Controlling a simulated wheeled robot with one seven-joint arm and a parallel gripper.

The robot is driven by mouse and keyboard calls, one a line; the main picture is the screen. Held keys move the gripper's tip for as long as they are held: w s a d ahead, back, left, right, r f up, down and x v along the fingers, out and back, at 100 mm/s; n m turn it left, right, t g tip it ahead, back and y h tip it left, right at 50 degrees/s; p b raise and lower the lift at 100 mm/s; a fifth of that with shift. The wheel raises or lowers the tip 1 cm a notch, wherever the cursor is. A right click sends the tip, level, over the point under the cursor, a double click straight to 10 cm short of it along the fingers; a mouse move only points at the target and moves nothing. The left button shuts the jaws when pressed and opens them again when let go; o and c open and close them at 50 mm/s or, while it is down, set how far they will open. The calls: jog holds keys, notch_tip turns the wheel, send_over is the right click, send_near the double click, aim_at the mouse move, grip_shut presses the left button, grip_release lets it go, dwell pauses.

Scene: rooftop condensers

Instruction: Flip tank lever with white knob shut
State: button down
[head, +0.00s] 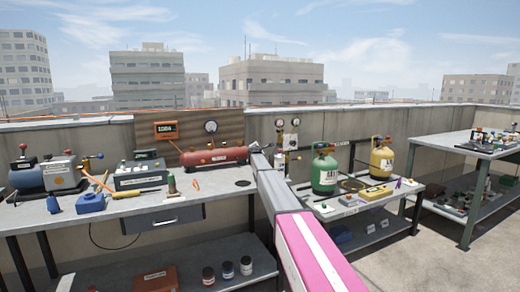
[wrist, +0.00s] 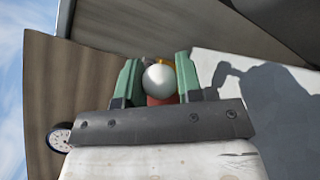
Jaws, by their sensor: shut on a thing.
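The white round knob (wrist: 159,78) shows in the wrist view, between the two green fingers of my gripper (wrist: 157,72). My gripper is shut on it. A small yellow part shows just behind the knob, and a bit of red (wrist: 160,100) shows below it. In the head view, the red horizontal tank (head: 213,156) lies on the grey workbench, against a brown backboard. My arm reaches to the tank's right end and hides the knob and lever there. How far the lever is turned cannot be told.
A round gauge (wrist: 59,138) is at the left of the wrist view. Green (head: 324,172) and yellow (head: 381,160) cylinders stand on a lower table right of my arm.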

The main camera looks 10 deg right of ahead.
jog(key=shift+h, duration=0.3)
jog(key=c, duration=0.8)
grip_release()
jog(key=shift+a, duration=0.1)
jog(key=shift+s, duration=0.15)
jog(key=v, duration=1)
jog(key=shift+s, duration=0.3)
jog(key=shift+a, duration=0.1)
